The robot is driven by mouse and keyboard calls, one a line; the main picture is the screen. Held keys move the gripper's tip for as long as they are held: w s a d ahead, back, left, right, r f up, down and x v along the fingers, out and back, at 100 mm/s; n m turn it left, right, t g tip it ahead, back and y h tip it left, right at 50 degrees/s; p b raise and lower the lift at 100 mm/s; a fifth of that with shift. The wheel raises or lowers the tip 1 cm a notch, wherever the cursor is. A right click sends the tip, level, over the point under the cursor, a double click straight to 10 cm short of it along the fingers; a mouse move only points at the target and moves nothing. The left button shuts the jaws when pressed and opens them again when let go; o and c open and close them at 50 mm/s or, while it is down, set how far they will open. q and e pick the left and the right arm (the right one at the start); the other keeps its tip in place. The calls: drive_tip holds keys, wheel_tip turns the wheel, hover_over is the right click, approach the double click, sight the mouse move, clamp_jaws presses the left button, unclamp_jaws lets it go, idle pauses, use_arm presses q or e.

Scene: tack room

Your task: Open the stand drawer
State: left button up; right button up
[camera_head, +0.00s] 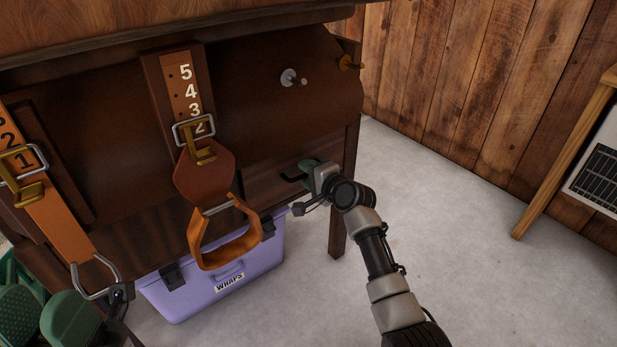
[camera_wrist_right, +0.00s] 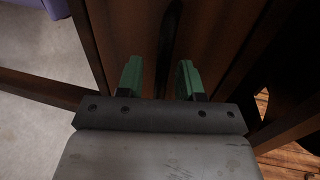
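The wooden stand (camera_head: 240,110) carries a drawer (camera_head: 262,186) low at its right end, and its front looks closed. A dark handle (camera_head: 292,180) sits on the drawer front. My right gripper (camera_head: 312,170) is at the handle, its green fingers partly hidden by the wrist. In the right wrist view the gripper (camera_wrist_right: 160,78) is open, the fingers apart and facing dark wood. A dark strip (camera_wrist_right: 172,35), seemingly the handle, lies ahead between the fingers; contact cannot be told. My left gripper (camera_head: 44,315) shows at the lower left, its green fingers apart and empty.
A purple box (camera_head: 215,285) labelled WRAPS stands on the floor under the stand. Numbered leather straps (camera_head: 183,90) and a stirrup (camera_head: 225,240) hang in front of the stand. Grey floor (camera_head: 450,220) is open to the right. A wooden-legged piece (camera_head: 565,150) stands far right.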

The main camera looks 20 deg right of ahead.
drive_tip(key=shift+c, duration=0.5)
clamp_jaws()
